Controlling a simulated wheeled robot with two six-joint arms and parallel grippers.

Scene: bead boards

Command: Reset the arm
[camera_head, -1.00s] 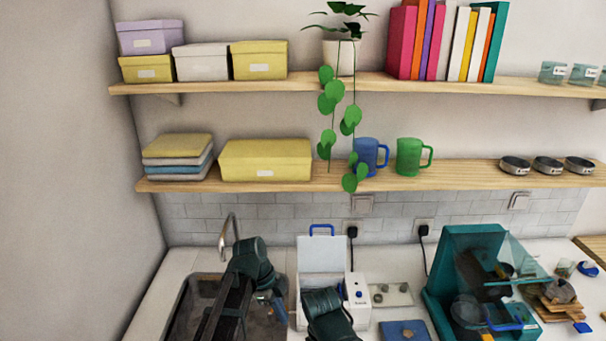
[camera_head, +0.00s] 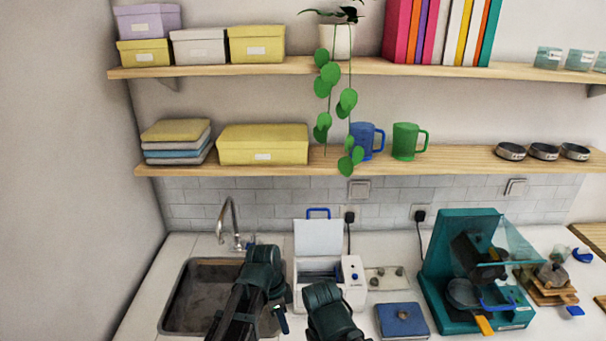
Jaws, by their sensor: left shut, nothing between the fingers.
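My left arm reaches up from the bottom edge at the right side of the sink. My left gripper (camera_head: 281,321) points down beside the dark wrist, small and partly hidden. It is shut and empty, apart from any object. The dark link of my right arm stands just to its right, in front of the white machine. My right gripper does not show.
A sink (camera_head: 185,305) with a faucet (camera_head: 230,222) lies at left. A white machine (camera_head: 318,240) with a raised lid stands behind my arms. To the right are a pale tray (camera_head: 388,284), a blue board (camera_head: 402,321) and a teal machine (camera_head: 437,260). Shelves hang above.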

